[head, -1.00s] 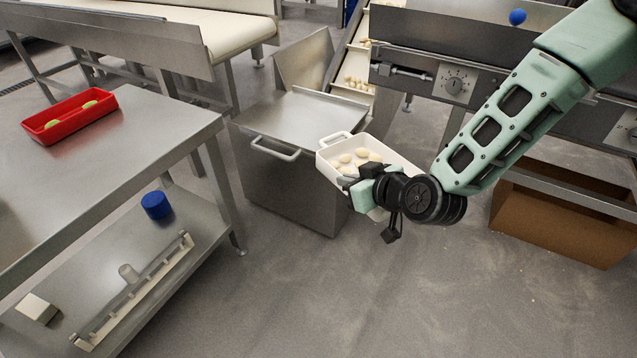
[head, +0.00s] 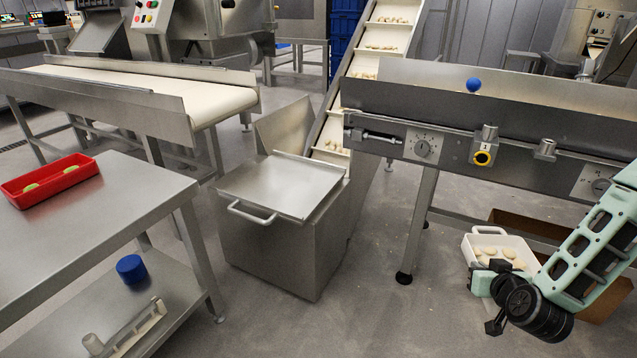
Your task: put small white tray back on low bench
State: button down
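The small white tray (head: 515,240) holds several pale pasta pieces and hangs above the floor at the right of the head view. My gripper (head: 487,278) is at its near-left wall and appears shut on it; the fingertips are partly hidden. The tray looks roughly level, with a loop handle at its far side. A steel bench (head: 120,200) with a lower shelf stands at the left, well apart from the tray. I cannot tell whether this is the low bench.
A red tray (head: 50,182) with green pieces lies on the steel bench. A blue cylinder (head: 130,268) and a scraper-like bar (head: 135,330) are on its shelf. A steel bin with a lid (head: 285,185) stands mid-view, beside an inclined conveyor. Grey floor (head: 370,310) in front is clear.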

aim_at(118, 195)
jog(key=l+u, duration=0.7)
jog(key=k+j, duration=0.05)
jog(key=j, duration=0.05)
